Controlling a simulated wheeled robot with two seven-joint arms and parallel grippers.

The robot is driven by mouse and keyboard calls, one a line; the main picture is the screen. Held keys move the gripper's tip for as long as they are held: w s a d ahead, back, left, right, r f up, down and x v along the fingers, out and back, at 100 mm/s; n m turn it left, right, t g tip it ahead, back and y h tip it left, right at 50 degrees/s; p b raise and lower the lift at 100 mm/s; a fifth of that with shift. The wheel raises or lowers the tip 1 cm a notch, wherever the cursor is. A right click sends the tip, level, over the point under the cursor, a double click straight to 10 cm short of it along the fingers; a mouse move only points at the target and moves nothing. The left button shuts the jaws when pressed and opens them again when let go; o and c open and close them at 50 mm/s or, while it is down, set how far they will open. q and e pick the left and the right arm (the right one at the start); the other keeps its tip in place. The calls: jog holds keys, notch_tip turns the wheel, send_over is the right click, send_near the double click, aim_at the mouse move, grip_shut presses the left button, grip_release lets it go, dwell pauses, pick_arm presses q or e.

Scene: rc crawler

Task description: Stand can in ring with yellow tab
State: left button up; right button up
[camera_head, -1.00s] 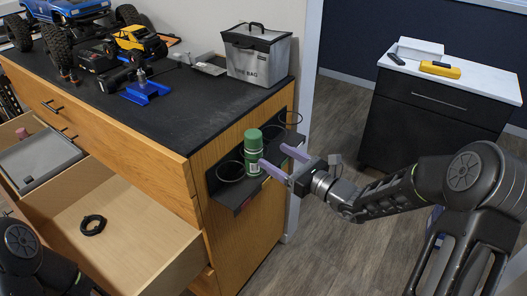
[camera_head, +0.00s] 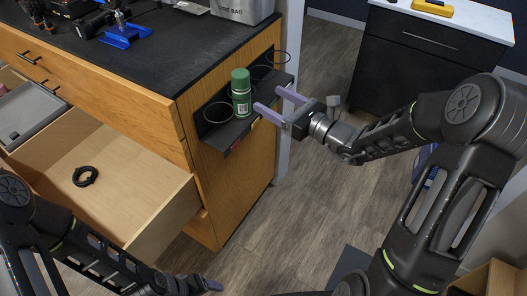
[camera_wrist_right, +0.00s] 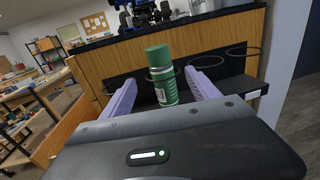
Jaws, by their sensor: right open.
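A green can (camera_head: 241,95) with a green cap stands upright at the black ring rack (camera_head: 211,136) on the cabinet's side. In the right wrist view the can (camera_wrist_right: 166,88) shows between the spread fingers, with a ring behind or around it; I cannot tell which. My right gripper (camera_head: 266,98) is open, its lilac fingers just right of the can and apart from it. An empty ring (camera_head: 218,112) lies left of the can and another (camera_head: 281,57) at the far right. Small coloured tabs on the rack's front edge are hard to tell apart. My left gripper (camera_head: 208,284) shows only partly at the bottom.
An open drawer (camera_head: 112,163) holding a black round part (camera_head: 85,176) juts out left of the rack. The dark countertop (camera_head: 170,55) is above. A black cabinet (camera_head: 415,60) with a white top stands at the back right. Floor is clear below the rack.

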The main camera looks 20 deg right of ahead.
jog(key=s+a+f+n+g+y, duration=0.1)
jog(key=s+a+f+n+g, duration=0.45)
jog(key=s+a+f, duration=0.35)
jog(key=s+a+f+n+g, duration=0.4)
jog(key=s+a+f+g, duration=0.15)
jog(key=f, duration=0.65)
jog(key=s+a+f+n+g+h, duration=0.2)
jog(key=s+f+n+h, duration=0.4)
jog(key=s+f+n, duration=0.9)
jog(key=s+n+g, duration=0.1)
jog(key=n, duration=0.2)
jog(key=shift+s+f+n+g, duration=0.15)
jog(key=shift+f+n+g, duration=0.1)
jog(key=shift+n+g, duration=0.15)
